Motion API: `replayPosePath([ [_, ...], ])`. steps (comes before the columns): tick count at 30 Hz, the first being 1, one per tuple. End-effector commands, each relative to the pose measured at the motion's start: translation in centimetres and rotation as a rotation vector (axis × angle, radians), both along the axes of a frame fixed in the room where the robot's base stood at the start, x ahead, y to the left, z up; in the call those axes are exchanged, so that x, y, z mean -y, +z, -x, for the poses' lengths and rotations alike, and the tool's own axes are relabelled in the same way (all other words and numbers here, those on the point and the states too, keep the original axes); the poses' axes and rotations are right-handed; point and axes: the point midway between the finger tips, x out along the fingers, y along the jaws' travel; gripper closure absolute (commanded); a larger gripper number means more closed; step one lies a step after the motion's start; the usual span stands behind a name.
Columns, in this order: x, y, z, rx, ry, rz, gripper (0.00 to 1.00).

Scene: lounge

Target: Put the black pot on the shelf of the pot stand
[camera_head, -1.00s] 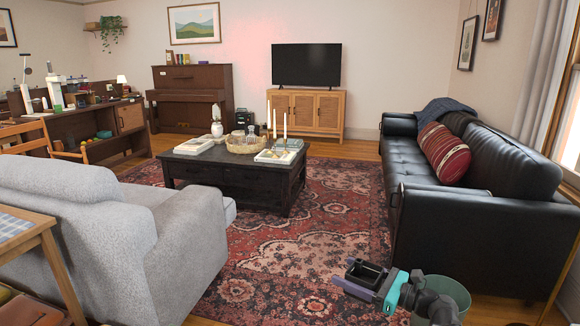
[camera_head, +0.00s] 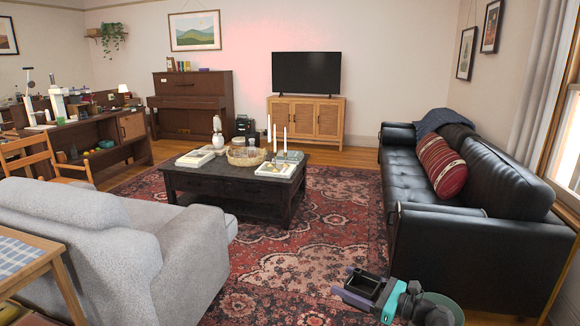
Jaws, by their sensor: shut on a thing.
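The black pot (camera_head: 366,285), a small square open-topped one, is at the bottom of the view, right of centre. My gripper (camera_head: 372,294) is shut on it, with a purple-grey part at its left and a teal part at its right. The pot is held above the patterned rug and looks roughly upright. I cannot make out a pot stand or its shelf in this view.
A black leather sofa (camera_head: 470,215) stands on the right, a grey sofa (camera_head: 95,235) on the left. A greenish bin (camera_head: 452,309) is partly behind my arm. A dark coffee table (camera_head: 215,192) with several items stands ahead. The rug (camera_head: 335,215) between is clear.

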Motion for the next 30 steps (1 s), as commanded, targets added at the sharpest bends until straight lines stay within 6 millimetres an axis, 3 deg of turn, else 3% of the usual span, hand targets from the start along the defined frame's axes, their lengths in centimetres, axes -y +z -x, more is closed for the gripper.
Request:
replayPosePath([
  [1,0.0,1.1,0.0,0.000,0.000,0.000,0.58],
  [18,0.0,5.7,0.1,0.000,0.000,0.000,0.58],
  [30,0.0,6.6,0.1,-0.001,0.000,-0.001,0.58],
])
